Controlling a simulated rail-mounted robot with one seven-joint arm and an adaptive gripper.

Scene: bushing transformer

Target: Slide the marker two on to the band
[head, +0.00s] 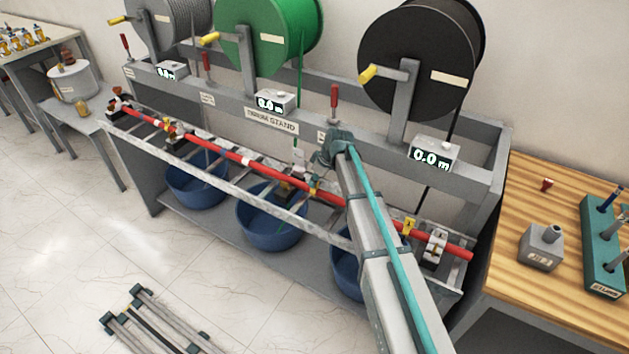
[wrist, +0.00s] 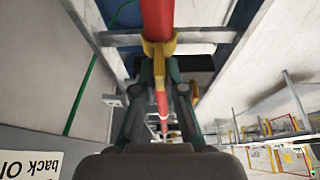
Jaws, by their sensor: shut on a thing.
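A long red cable (head: 228,152) lies along the front of the stand, with a white band (head: 246,161) near its middle. My gripper (wrist: 160,57) is shut on a yellow marker (wrist: 158,44), which sits around or against the cable (wrist: 155,15); I cannot tell which. A small yellow part (head: 313,186) shows beside my gripper in the head view, where my arm hides most of the jaws. Another yellow marker (head: 409,226) is on the cable to the right. The marker numbers are not readable.
Three reels stand behind the cable: grey (head: 178,22), green (head: 285,40) and black (head: 420,60). Blue tubs (head: 270,222) stand below the rail (head: 230,185). Red-handled tools (head: 334,97) stand along the stand's beam. A wooden bench (head: 535,200) is at the right.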

